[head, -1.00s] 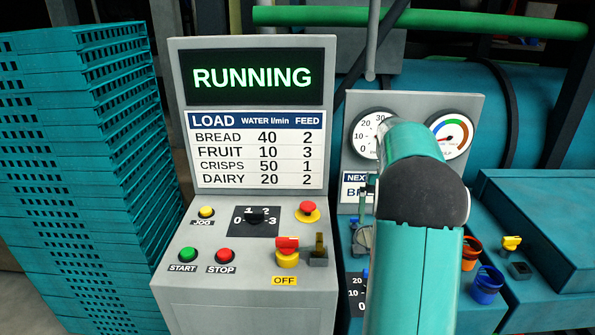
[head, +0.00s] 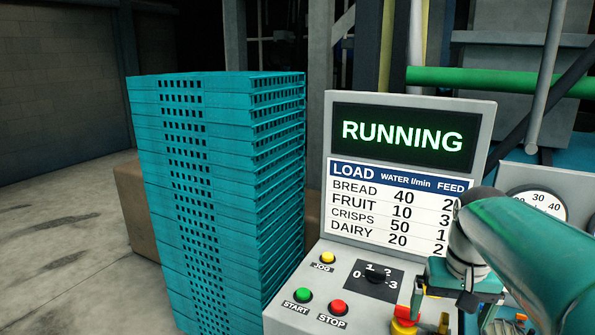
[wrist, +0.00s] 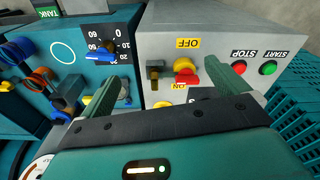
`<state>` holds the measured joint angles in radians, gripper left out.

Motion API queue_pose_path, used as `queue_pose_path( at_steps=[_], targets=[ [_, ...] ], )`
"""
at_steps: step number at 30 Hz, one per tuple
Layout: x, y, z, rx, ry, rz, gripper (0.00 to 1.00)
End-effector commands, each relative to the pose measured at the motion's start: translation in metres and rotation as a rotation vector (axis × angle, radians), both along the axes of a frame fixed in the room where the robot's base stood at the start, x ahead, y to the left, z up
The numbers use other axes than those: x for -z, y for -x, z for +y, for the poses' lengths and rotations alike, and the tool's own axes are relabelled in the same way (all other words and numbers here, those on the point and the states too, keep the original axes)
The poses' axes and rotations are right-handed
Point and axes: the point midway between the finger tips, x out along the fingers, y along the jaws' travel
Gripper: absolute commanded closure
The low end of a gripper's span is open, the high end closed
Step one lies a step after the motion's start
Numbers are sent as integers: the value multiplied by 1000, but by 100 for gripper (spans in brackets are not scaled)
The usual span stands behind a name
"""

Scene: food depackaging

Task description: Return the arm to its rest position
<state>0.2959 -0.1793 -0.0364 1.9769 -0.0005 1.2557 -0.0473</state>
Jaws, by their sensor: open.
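My arm reaches in from the right edge of the head view and bends down at its wrist. My gripper (head: 455,298) hangs in front of the right side of the grey control panel (head: 300,262). In the wrist view my gripper (wrist: 175,75) has its two green fingers wide apart with nothing between them. Beyond the fingers the panel appears upside down, with a red and yellow switch (wrist: 186,74) by the OFF and ON labels. I cannot tell the exact gap between fingers and panel.
The screen (head: 402,136) reads RUNNING above a load table. A tall stack of teal crates (head: 215,190) stands left of the panel. Open concrete floor (head: 60,240) lies further left. In the wrist view a teal panel with a blue-handled knob (wrist: 101,54) is at left.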

Motion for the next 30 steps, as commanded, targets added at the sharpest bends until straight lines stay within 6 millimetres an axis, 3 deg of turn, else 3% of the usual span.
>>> queue_pose_path(
  at_steps=[6,15,21,30],
  targets=[
    [1,35,56,-105,34,-142,1],
    [21,83,112,-237,57,-331,1],
    [32,98,126,-277,59,-397,1],
    [34,99,127,-280,60,-401,1]
  ],
)
